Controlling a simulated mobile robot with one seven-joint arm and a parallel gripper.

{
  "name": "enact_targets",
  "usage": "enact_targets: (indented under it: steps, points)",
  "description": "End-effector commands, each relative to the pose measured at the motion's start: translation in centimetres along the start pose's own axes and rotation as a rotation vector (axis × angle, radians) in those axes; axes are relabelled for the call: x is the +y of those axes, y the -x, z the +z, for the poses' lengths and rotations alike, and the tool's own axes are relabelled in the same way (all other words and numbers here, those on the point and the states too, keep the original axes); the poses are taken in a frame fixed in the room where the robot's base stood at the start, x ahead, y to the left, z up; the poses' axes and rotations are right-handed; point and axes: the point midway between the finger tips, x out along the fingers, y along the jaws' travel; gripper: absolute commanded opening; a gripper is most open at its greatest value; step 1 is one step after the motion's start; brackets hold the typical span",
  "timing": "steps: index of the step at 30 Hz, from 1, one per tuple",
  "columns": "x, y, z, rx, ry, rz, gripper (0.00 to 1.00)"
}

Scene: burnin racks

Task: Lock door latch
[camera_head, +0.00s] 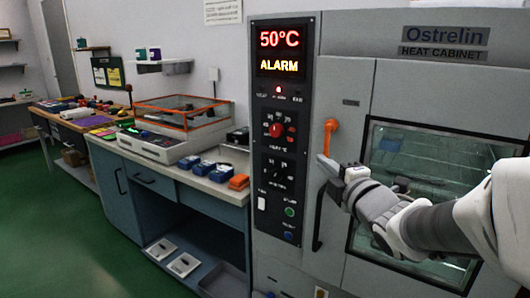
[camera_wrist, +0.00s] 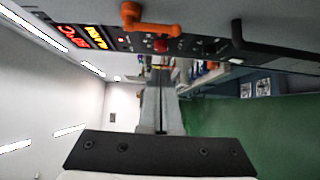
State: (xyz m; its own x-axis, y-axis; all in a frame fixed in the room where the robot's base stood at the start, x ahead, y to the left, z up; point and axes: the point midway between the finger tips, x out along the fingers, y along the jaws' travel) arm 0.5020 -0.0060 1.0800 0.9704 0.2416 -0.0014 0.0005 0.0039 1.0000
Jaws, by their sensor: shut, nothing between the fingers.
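The orange door latch (camera_head: 330,130) sits on the heat cabinet's front, at the door's left edge, just right of the control panel. Its upper part turns sideways and the rest hangs downward in the head view. It also shows at the top of the wrist view (camera_wrist: 150,22). My gripper (camera_head: 321,160) is shut and empty, just below the latch, pointing left across the cabinet front. In the wrist view the closed fingers (camera_wrist: 160,72) lie below the latch with a visible gap. The cabinet door (camera_head: 365,80) appears closed against the frame.
A black vertical door handle (camera_head: 318,222) stands below my gripper, and shows in the wrist view (camera_wrist: 237,36). The control panel (camera_head: 280,130) reads 50°C and ALARM. A workbench (camera_head: 215,187) with blue and orange items adjoins on the left. Green floor (camera_head: 70,235) is open there.

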Motion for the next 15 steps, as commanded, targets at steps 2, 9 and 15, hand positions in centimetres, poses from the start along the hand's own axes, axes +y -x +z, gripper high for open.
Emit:
enact_targets:
  steps: [2, 9, 15]
  points:
    - [0.1, 0.0, 0.0, 0.0, 0.0, 0.001, 0.0]
    - [0.0, -0.1, 0.0, -0.001, -0.001, 0.0, 0.0]
    - [-0.1, -2.0, 0.0, 0.0, -0.002, -0.001, 0.0]
